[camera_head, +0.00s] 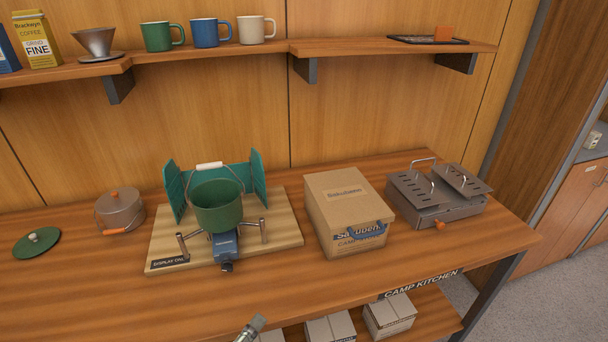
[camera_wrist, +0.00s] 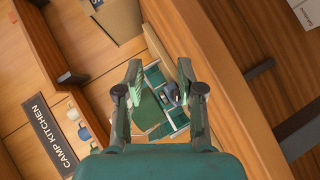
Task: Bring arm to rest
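My gripper (camera_wrist: 159,68) shows in the wrist view with its two fingers spread apart. Nothing is held between the fingertips. Beyond them, a green item and a dark item lie farther off. In the head view, only a small grey part of my arm or gripper (camera_head: 251,329) shows at the bottom edge, in front of the wooden counter (camera_head: 120,300). Most of my arm is out of the picture.
On the counter stand a green pot (camera_head: 217,208) on a stove board, a cardboard box (camera_head: 345,210), a grey metal grill (camera_head: 435,200), a lidded pot (camera_head: 119,210) and a green lid (camera_head: 37,243). Boxes (camera_head: 390,315) sit on the lower shelf. The counter's front left is clear.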

